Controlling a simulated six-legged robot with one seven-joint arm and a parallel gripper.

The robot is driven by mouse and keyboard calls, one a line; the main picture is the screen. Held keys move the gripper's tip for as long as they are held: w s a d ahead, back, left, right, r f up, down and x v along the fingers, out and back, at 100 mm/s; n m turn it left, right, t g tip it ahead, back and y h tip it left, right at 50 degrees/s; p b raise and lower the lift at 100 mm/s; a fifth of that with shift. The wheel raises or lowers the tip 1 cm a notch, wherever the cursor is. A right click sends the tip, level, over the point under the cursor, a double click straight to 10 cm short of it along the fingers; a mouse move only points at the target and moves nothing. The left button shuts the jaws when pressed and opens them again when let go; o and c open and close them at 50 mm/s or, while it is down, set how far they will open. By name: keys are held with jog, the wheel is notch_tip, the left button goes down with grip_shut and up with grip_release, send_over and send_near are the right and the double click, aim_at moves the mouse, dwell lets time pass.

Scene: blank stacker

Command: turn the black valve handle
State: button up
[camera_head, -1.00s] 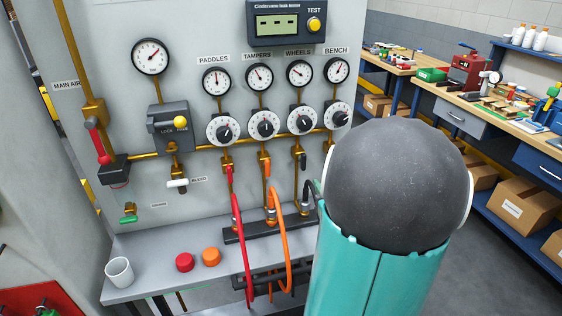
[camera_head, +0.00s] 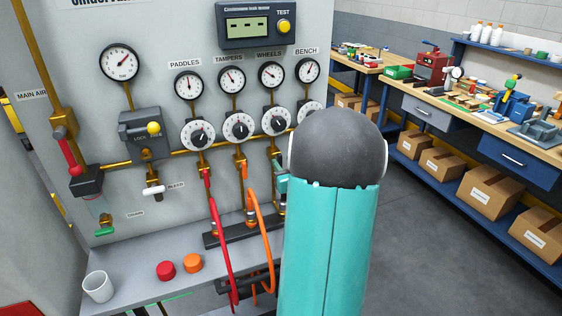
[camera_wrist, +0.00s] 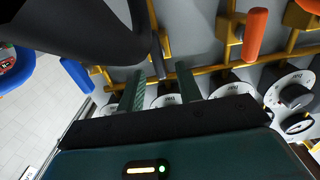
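The black valve handle (camera_wrist: 157,58) shows in the wrist view as a slim dark bar, between the two fingers of my gripper (camera_wrist: 160,70). The fingers are apart, with a gap on each side of the handle; I see no clear grip on it. In the head view, part of my teal gripper (camera_head: 281,184) shows at the panel below the WHEELS gauge, beside my arm. My gripper and arm mostly hide the black handle there. The orange valve handle (camera_wrist: 256,35) is to the right in the wrist view.
A thick black curved hose-like part (camera_wrist: 85,28) is close by in the wrist view, with a blue handle (camera_wrist: 76,74) beside it. Red (camera_head: 219,240) and orange (camera_head: 262,220) hoses hang left of my arm. A shelf (camera_head: 132,262) holds a white cup (camera_head: 98,288) and two caps.

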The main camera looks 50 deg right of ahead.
jog(key=shift+x, duration=1.05)
grip_shut()
jog(key=shift+m, duration=0.3)
jog(key=shift+s+d+f+m, duration=0.15)
jog(key=shift+f+m, duration=0.2)
jog(key=shift+m, duration=2.55)
jog(key=shift+s+d+f+m, duration=0.15)
jog(key=shift+f+m, duration=0.15)
jog(key=shift+m, duration=2.6)
jog(key=shift+s+d+f+m, duration=0.15)
jog(key=shift+f+m, duration=0.2)
jog(key=shift+m, duration=2.55)
jog(key=shift+w, duration=0.1)
